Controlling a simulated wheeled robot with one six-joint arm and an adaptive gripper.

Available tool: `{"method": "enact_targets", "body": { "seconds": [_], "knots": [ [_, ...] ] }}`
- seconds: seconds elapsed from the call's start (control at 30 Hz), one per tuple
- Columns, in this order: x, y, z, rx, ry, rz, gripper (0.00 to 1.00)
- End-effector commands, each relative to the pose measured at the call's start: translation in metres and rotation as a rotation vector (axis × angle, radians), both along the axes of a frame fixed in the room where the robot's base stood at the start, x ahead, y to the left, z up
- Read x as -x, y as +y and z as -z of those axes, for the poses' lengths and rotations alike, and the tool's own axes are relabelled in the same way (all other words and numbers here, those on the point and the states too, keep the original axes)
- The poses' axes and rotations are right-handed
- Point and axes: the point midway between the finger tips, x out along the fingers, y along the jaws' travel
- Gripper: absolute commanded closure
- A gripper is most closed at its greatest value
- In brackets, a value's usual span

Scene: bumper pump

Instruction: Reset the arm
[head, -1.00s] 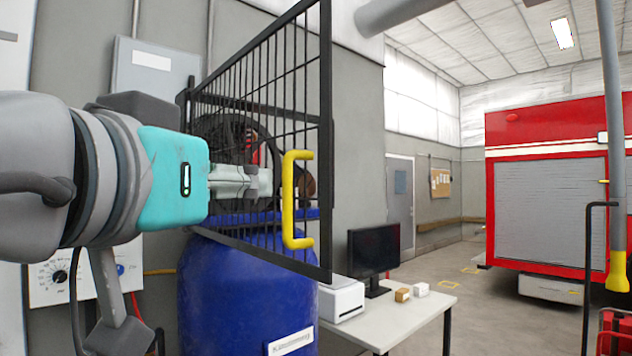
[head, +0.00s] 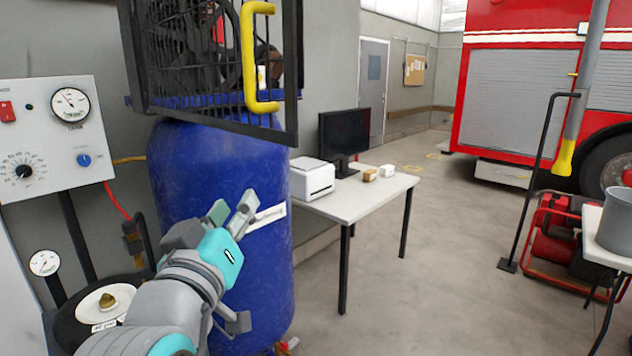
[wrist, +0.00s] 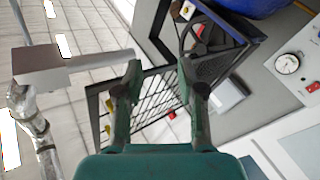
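My gripper (head: 232,212) is in front of the blue tank (head: 225,165) in the head view, with its fingers pointing up. In the wrist view the two fingers of my gripper (wrist: 159,72) stand apart with nothing between them. The black mesh cage (head: 215,104) with its yellow handle (head: 249,60) is above the gripper, on top of the tank. I cannot tell how far the gripper is from the tank's surface.
A control panel (head: 45,147) with gauges and a switch is at the left. A table (head: 345,207) carries a white printer (head: 312,177) and a monitor (head: 330,130). Open floor (head: 440,260) lies to the right, with a red fire truck (head: 535,30) behind.

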Motion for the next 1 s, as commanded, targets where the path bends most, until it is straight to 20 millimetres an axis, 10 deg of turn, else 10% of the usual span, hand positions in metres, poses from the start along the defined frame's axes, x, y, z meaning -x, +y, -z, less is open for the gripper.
{"method": "enact_targets", "body": {
  "seconds": [0.47,1.0],
  "knots": [
    [-0.013,-0.057,0.183,0.158,0.056,-0.105,0.61],
    [0.059,-0.148,0.353,0.157,0.181,-0.220,0.61]
  ]
}}
